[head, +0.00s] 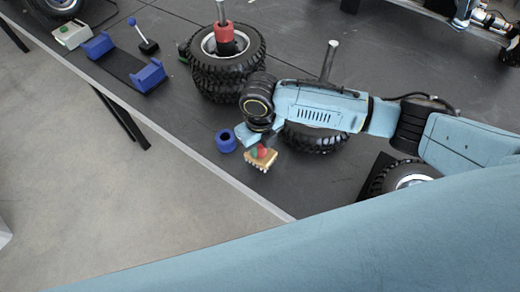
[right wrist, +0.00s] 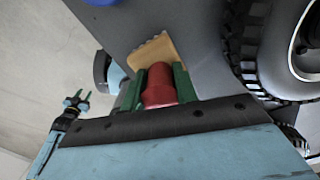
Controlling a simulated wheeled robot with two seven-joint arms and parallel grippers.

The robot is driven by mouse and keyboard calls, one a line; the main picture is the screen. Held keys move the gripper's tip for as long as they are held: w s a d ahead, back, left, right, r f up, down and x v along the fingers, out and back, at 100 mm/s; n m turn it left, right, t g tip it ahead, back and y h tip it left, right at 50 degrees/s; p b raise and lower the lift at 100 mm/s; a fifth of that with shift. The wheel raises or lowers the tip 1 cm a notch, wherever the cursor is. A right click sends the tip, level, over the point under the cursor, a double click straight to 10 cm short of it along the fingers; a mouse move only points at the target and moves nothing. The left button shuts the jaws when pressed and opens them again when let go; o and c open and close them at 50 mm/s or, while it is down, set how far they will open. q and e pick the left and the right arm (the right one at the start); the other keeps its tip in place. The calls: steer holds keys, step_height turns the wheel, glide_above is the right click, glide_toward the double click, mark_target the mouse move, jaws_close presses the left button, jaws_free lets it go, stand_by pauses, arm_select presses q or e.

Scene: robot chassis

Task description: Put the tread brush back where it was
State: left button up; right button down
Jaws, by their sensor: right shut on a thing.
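The tread brush has a tan, toothed block (head: 261,161) and a red handle (right wrist: 162,86). My right gripper (head: 259,149) is shut on the red handle, with a green finger on each side. In the head view the brush is over the front part of the dark table, just right of a blue ring (head: 226,141). I cannot tell whether the brush touches the table.
The dark table (head: 190,120) has its front edge close to the brush. Stacked tires (head: 226,75) on a post stand behind, and another tire (head: 316,139) is beneath my right arm. A blue-ended cradle (head: 124,63) and a lever (head: 143,37) stand at the far left.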

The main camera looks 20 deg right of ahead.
steer(key=shift+f, duration=1.15)
steer(key=shift+f, duration=0.15)
steer(key=c, duration=1.1)
jaws_free()
step_height(320, 180, up, 12)
steer(key=shift+r+p, duration=0.2)
steer(key=shift+p, duration=0.25)
